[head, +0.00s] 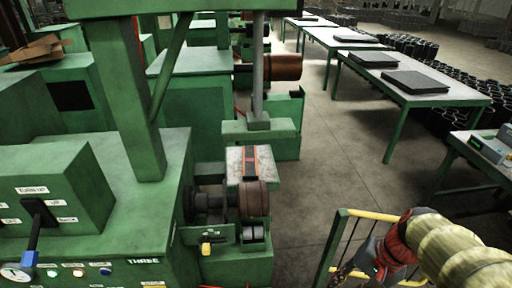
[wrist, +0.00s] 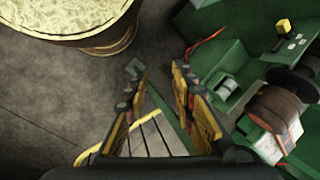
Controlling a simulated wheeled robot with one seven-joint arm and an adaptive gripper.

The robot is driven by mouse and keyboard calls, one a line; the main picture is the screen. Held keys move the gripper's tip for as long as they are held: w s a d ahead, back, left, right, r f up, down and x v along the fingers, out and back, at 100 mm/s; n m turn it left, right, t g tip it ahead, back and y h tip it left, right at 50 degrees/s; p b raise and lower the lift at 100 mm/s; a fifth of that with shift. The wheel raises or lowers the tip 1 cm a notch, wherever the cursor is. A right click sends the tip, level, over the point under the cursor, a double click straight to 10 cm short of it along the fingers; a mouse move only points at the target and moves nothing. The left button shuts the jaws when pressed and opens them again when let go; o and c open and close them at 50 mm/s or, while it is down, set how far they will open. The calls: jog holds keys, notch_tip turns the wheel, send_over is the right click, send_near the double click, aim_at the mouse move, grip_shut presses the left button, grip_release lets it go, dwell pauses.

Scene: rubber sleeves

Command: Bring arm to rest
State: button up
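My arm shows at the lower right of the head view, with a red and dark wrist below a pale yellow ribbed section. My gripper (head: 342,272) points down and left there, above or beside a yellow-railed frame; the depth between them is unclear. In the wrist view my gripper (wrist: 160,92) has its two yellow-padded fingers apart, with floor and part of the frame visible between them. I see nothing held.
Green machines (head: 160,210) fill the left, one with a brown roller (head: 254,199). The yellow-railed frame (head: 372,215) stands close to my gripper. Green-legged tables (head: 450,96) stand at right. A round tub (wrist: 107,42) shows in the wrist view. The middle aisle is clear.

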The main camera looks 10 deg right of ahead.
jog(key=w+a+r+n+t+h+b, duration=0.1)
jog(key=w+a+r+n+t+h, duration=0.2)
jog(key=a+r+n, duration=0.6)
jog(key=shift+a+r+n+t, duration=0.2)
jog(key=shift+r+n+t, duration=0.3)
jog(key=shift+r, duration=0.55)
